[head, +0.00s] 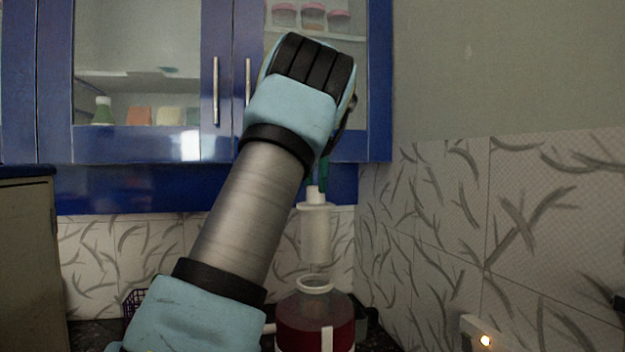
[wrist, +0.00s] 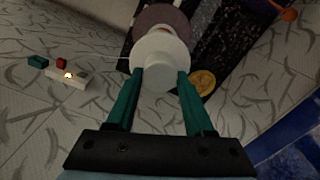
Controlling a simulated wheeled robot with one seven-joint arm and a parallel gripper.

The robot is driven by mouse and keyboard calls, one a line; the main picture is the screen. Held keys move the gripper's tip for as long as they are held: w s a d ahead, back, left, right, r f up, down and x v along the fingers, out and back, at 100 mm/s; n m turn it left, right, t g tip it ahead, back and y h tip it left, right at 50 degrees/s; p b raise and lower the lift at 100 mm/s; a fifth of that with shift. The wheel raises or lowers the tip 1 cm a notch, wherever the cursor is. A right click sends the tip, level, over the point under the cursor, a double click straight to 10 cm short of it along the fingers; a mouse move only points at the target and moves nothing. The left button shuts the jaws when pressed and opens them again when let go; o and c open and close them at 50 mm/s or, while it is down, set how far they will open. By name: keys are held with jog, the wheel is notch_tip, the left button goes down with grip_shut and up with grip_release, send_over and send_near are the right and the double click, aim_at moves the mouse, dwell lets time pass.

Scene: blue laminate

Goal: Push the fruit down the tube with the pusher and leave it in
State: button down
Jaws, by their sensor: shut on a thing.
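The white pusher (head: 315,238) hangs upright from my gripper (head: 323,172), with a wide flange near its top. In the wrist view my green fingers are closed on the pusher's top (wrist: 158,72). In the head view the pusher's lower end appears just above the open mouth of the tube (head: 315,284) on the dark red juicer (head: 300,322), roughly in line with it. In the wrist view the juicer (wrist: 158,17) is partly hidden behind the pusher. I cannot see any fruit inside the tube.
A yellow round thing (wrist: 202,82) and an orange thing (wrist: 289,14) lie on or near the dark counter. Blue cabinets (head: 215,185) hang behind my arm. The tiled wall (head: 430,225) is close on the right, with a lit switch or socket (head: 484,338).

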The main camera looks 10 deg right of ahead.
aim_at(315, 200)
jog(key=shift+w, duration=0.35)
jog(key=shift+f+b, duration=1.5)
jog(key=shift+f, duration=1)
jog(key=shift+f+b, duration=0.55)
jog(key=shift+f, duration=1.05)
